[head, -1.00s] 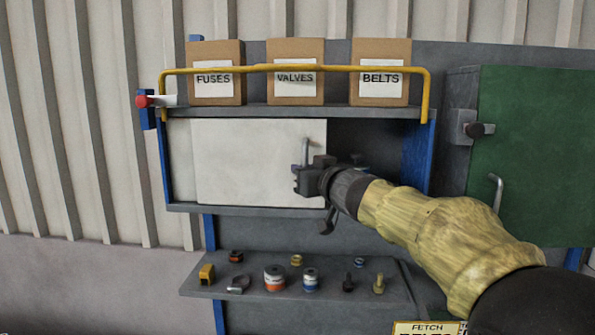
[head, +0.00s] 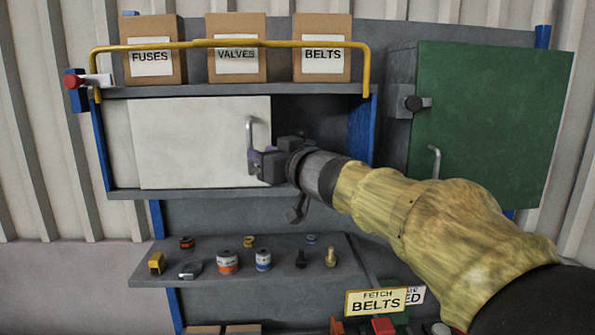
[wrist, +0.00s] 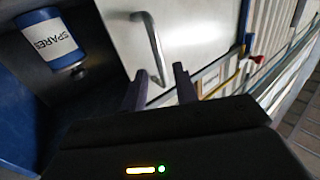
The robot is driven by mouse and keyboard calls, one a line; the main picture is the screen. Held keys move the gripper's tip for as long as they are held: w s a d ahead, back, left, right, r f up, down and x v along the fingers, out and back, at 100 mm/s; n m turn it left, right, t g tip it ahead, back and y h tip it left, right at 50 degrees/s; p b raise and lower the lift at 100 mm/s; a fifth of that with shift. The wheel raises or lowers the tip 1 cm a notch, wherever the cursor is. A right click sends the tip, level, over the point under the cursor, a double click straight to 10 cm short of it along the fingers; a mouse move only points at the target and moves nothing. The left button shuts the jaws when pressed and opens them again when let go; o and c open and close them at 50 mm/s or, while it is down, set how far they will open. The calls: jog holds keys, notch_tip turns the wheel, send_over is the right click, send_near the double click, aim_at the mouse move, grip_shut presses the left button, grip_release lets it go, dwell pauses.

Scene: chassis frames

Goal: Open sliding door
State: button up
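The white sliding door (head: 190,145) covers the left and middle of the upper cabinet compartment in the head view, with a dark gap at its right. Its grey upright bar handle (head: 250,132) is near the door's right edge. My gripper (head: 254,162) is at the handle's lower end. In the wrist view my gripper (wrist: 160,80) has its two fingers apart, with the lower end of the handle (wrist: 153,50) showing between the tips. I cannot tell whether they touch it.
A blue canister labelled SPARES (wrist: 55,42) stands inside the open part of the compartment. A yellow rail (head: 230,43) runs in front of several boxes above. A green door (head: 490,120) is at the right. Small parts lie on the lower shelf (head: 210,280).

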jog(key=b+v, duration=0.1)
jog(key=v, duration=0.9)
jog(key=shift+s+d, duration=0.2)
jog(key=shift+s, duration=0.1)
jog(key=w+d+f+m+g+h+b, duration=0.1)
jog(key=d+f+m+h+b, duration=0.3)
jog(key=f, duration=0.9)
jog(key=w+d+f+m+g+h+p, duration=0.15)
jog(key=d+f+h, duration=0.4)
jog(key=f, duration=0.75)
jog(key=s+f+g+b, duration=0.1)
jog(key=s+f+g, duration=0.4)
jog(key=s+f, duration=0.3)
jog(key=s+f+m+g+b, duration=0.1)
jog(key=s+f+g+b, duration=0.1)
jog(key=s+f+g, duration=0.3)
jog(key=s+d+f, duration=0.1)
jog(key=s+f, duration=0.3)
jog(key=f, duration=0.6)
jog(key=shift+s, duration=0.3)
jog(key=shift+w+h, duration=0.1)
jog(key=shift+h, duration=0.15)
